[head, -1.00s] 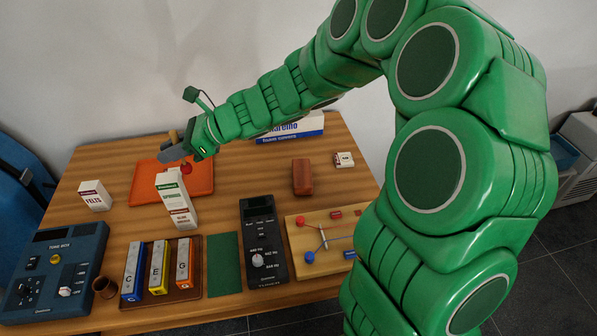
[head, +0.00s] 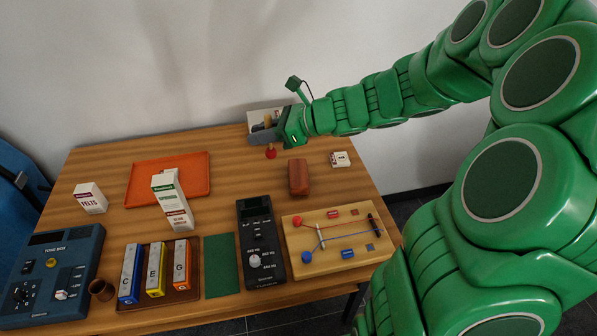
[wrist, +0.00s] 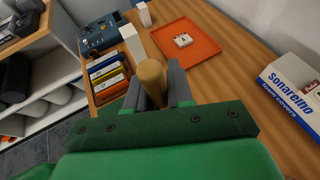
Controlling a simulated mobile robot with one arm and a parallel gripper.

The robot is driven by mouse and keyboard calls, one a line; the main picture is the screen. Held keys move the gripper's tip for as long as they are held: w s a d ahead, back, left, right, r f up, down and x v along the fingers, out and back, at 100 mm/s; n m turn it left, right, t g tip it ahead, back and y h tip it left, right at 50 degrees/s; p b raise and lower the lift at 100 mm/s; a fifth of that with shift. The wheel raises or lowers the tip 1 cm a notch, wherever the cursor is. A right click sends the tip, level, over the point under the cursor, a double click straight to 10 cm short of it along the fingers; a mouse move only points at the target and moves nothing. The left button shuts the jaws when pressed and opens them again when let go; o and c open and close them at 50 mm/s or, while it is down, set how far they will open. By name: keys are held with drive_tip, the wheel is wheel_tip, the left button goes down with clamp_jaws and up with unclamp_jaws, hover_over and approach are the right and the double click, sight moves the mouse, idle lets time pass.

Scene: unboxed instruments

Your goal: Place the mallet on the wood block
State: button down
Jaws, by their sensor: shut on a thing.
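My gripper (head: 264,132) is shut on the mallet, above the back of the table. The mallet's red head (head: 271,152) hangs below the fingers in the head view. Its tan wooden handle (wrist: 153,77) stands up between the fingers in the wrist view. The wood block (head: 298,178) is a reddish-brown block lying on the table, in front of and slightly right of the mallet head. The mallet head appears apart from the block. The block does not show in the wrist view.
An orange tray (head: 140,192) lies at the back left, with a tall white carton (head: 172,201) in front of it. A small white box (head: 340,159) sits right of the block. The sonarelmo box (wrist: 293,88) is behind the gripper.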

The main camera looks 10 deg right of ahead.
drive_tip(key=s+d+m+t, duration=0.2)
drive_tip(key=d, duration=0.7)
hover_over(294, 170)
drive_tip(key=shift+f, duration=7.5)
drive_tip(key=shift+a+f+h, duration=0.15)
drive_tip(key=shift+f+h, duration=0.15)
drive_tip(key=shift+f, duration=1.15)
drive_tip(key=shift+f, duration=0.1)
drive_tip(key=c, duration=1)
unclamp_jaws()
